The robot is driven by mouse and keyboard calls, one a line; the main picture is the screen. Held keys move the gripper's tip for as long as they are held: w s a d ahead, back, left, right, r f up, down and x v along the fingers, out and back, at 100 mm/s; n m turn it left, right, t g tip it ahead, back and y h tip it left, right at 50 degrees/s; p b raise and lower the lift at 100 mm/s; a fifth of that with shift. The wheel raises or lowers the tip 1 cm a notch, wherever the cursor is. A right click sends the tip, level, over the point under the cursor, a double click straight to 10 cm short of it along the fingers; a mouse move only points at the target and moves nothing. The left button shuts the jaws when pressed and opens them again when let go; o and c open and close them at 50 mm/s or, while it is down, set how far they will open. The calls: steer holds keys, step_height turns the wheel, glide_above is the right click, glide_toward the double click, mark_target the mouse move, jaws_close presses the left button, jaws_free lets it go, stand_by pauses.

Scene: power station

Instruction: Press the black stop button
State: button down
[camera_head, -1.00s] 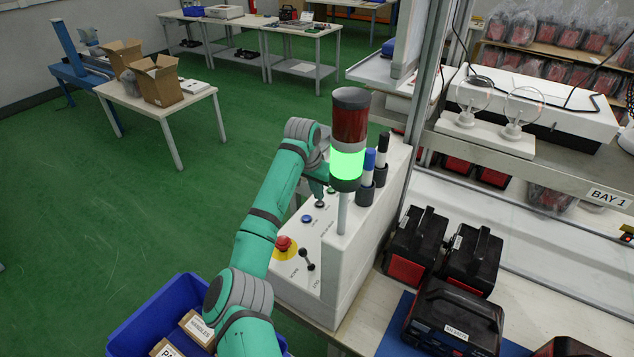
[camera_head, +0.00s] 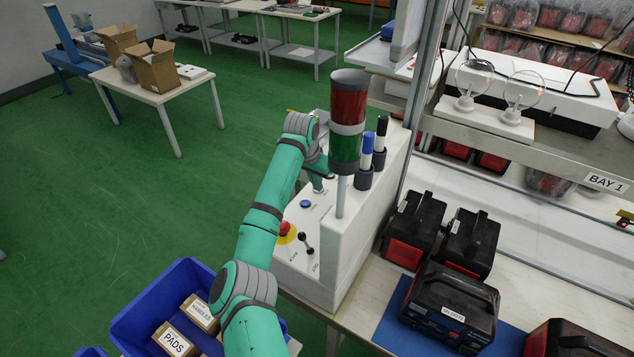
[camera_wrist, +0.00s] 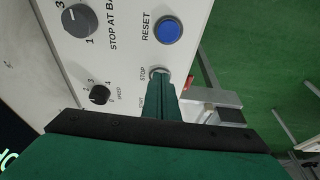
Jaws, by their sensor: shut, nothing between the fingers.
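The stop button (camera_wrist: 159,71) is beside the printed word STOP on the white control panel (camera_wrist: 128,45) in the wrist view. Only part of its pale ring shows; its cap is hidden behind my fingertips. My gripper (camera_wrist: 163,84) is shut and empty, with its green fingertips at the button, seemingly touching it. In the head view my gripper (camera_head: 318,186) points down onto the far part of the panel (camera_head: 315,222). The signal tower (camera_head: 348,120) on the console has a red upper section and an unlit green lower section.
A blue RESET button (camera_wrist: 169,27) sits close to the stop button. Two dark knobs (camera_wrist: 79,20) are to the left. A red mushroom button (camera_head: 285,229) and a small black lever (camera_head: 305,241) are nearer on the panel. Blue and black capped markers stand beside the tower.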

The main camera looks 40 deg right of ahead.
mark_target(312, 196)
steer(key=shift+s+a+f, duration=0.1)
steer(key=shift+s+f, duration=0.1)
steer(key=shift+f, duration=0.45)
steer(key=shift+r, duration=0.45)
steer(key=w+d+v, duration=0.1)
steer(key=v, duration=1.3)
steer(key=shift+d+r, duration=0.25)
steer(key=shift+r, duration=0.05)
